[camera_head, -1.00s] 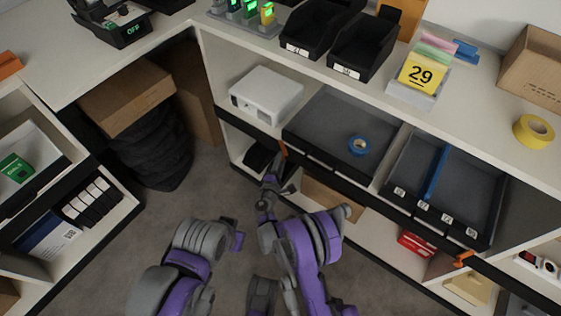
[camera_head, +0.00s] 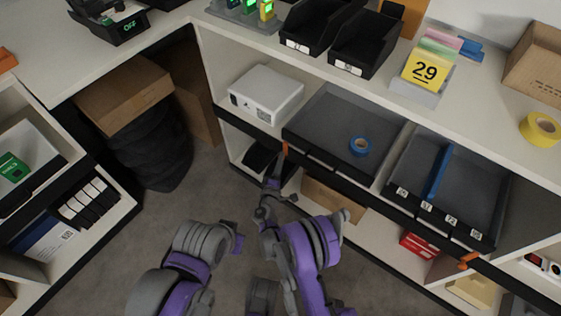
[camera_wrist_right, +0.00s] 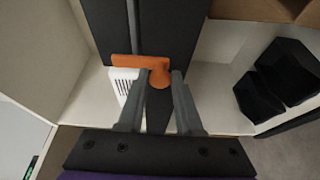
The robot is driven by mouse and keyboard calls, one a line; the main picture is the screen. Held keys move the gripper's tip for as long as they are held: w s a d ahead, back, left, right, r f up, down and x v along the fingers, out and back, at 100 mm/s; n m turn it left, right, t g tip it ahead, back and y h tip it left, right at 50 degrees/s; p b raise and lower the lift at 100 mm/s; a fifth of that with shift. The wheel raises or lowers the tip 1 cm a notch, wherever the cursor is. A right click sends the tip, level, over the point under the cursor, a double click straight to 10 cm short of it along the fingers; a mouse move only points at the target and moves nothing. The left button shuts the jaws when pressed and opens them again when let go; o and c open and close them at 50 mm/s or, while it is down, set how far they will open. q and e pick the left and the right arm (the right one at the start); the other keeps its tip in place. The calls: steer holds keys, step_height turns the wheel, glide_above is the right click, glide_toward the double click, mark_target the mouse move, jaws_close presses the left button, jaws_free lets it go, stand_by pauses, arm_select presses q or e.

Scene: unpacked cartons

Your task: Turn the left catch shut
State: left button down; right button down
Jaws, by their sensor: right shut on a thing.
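The left catch (camera_head: 285,148) is a small orange piece on the black front edge of the shelf, at the left end of the grey trays. In the right wrist view the catch (camera_wrist_right: 140,63) shows an orange bar running left from a rounded end. My right gripper (camera_head: 274,174) reaches up to it from below. In the right wrist view its fingers (camera_wrist_right: 160,82) are closed around part of the catch, which hides their contact. My left arm is at the lower middle of the head view; its gripper cannot be made out.
A second orange catch (camera_head: 469,260) sits farther right on the same edge.

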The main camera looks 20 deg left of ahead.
steer(key=shift+d, duration=0.1)
steer(key=c, duration=0.6)
jaws_free()
steer(key=s+p, duration=0.1)
steer(key=s, duration=0.9)
steer(key=shift+s+d, duration=0.2)
steer(key=shift+s, duration=0.15)
